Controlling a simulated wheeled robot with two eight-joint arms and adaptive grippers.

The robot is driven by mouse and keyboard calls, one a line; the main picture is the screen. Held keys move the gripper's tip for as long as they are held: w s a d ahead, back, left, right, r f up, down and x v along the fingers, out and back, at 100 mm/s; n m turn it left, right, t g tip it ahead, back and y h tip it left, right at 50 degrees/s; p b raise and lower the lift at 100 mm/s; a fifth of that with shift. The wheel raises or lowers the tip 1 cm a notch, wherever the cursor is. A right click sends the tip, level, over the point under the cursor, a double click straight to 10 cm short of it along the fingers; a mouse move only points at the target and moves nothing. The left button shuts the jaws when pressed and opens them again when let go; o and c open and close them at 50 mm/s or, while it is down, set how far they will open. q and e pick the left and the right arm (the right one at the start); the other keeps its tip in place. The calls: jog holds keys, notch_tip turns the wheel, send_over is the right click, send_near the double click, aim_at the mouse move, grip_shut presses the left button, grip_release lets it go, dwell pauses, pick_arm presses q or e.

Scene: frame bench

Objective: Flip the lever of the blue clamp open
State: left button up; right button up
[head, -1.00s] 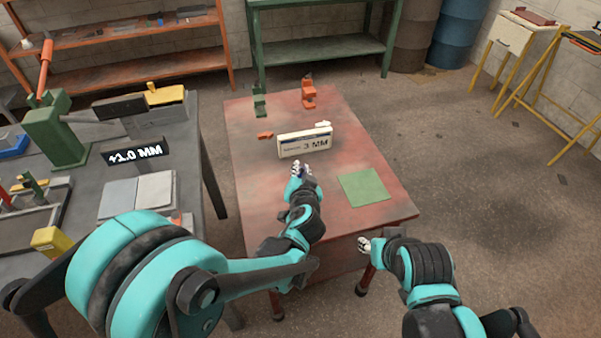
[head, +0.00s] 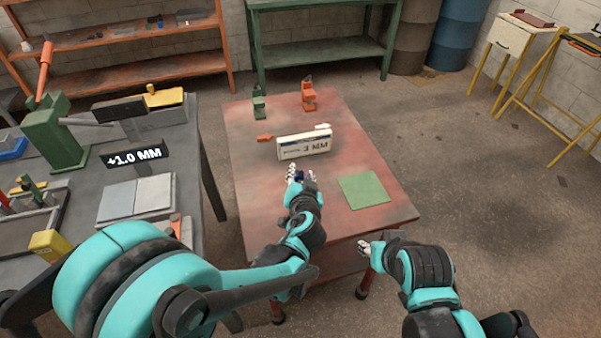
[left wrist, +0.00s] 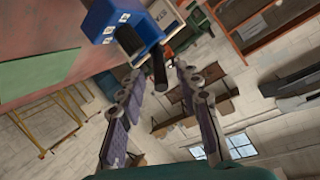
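The blue clamp (left wrist: 122,24) shows large at the top of the left wrist view, with its black lever (left wrist: 159,68) hanging from it. In the head view only a small dark-blue bit of the clamp (head: 299,177) shows between my left fingers. My left gripper (head: 301,176) is open over the red table. In the left wrist view its fingers (left wrist: 160,80) stand apart with the lever's end between their tips; I cannot tell whether either finger touches it. My right gripper (head: 364,246) is at the table's front edge, away from the clamp, too small to read.
On the red table (head: 255,215) a white box marked 3 MM (head: 304,145) stands just behind my left gripper. A green clamp (head: 259,102) and an orange clamp (head: 309,97) stand at the back. A green mat (head: 363,189) lies right. A grey bench (head: 190,190) stands left.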

pick_arm(q)
jog(key=v, duration=1.1)
jog(key=s+a+f+n+g+y, duration=0.1)
jog(key=s+a+n+g, duration=0.1)
jog(key=a, duration=0.5)
jog(key=s+a+f+n+g+y, duration=0.1)
jog(key=s+a+f+g, duration=0.1)
jog(key=a, duration=0.5)
jog(key=s+a+n+g+h, duration=0.2)
jog(key=s+a, duration=0.3)
jog(key=s, duration=0.3)
jog(key=shift+s+g, duration=0.2)
jog(key=shift+g, duration=0.3)
